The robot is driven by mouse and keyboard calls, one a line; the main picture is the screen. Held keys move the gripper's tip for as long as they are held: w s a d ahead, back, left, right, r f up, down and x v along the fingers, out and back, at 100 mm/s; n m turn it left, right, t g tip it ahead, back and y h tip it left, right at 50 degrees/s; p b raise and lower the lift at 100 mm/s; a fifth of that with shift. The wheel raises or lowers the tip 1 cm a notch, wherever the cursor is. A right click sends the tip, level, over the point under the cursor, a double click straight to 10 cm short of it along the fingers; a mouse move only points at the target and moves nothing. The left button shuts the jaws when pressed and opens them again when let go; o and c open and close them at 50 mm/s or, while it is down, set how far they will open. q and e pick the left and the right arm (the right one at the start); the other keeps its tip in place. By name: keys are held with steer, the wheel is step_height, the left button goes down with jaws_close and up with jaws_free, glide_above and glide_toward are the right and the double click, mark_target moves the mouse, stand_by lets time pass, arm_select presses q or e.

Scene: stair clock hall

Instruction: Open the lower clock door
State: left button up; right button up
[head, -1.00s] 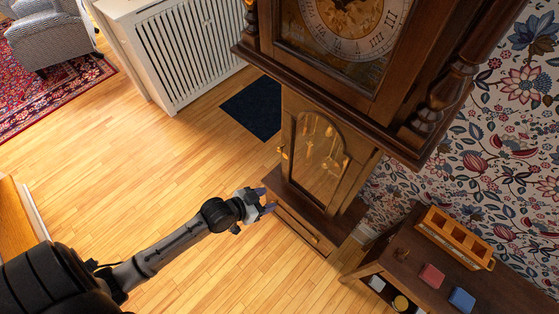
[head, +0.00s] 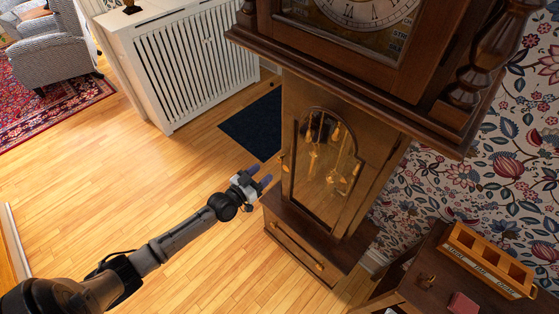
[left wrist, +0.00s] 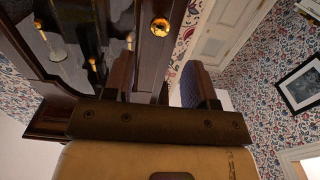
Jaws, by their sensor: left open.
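The lower clock door (head: 310,196) is a wood-framed, arched glass door in the tall clock's trunk, and it looks shut. Weights and a pendulum show behind its glass. Its small brass knob (head: 284,163) is on the left edge of the door. My left gripper (head: 262,177) is open and empty, just left of the door and a little below the knob. In the left wrist view, the brass knob (left wrist: 160,27) appears beyond and between my open fingers (left wrist: 158,85), apart from them. My right gripper is not in view.
The clock's base has a drawer (head: 295,250) below the door. The overhanging clock hood (head: 345,68) is above. A dark mat (head: 255,124) and a white radiator cover (head: 190,70) are behind. A side table (head: 425,268) stands at right. Floor to the left is clear.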

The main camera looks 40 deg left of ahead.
mark_target(278, 160)
arm_select(q)
steer(key=w, duration=0.2)
steer(key=w+b, duration=0.1)
steer(key=w, duration=0.5)
steer(key=shift+d+b, duration=0.3)
steer(key=shift+w+d, duration=0.1)
steer(key=shift+w, duration=0.4)
steer(key=shift+c, duration=0.3)
jaws_close()
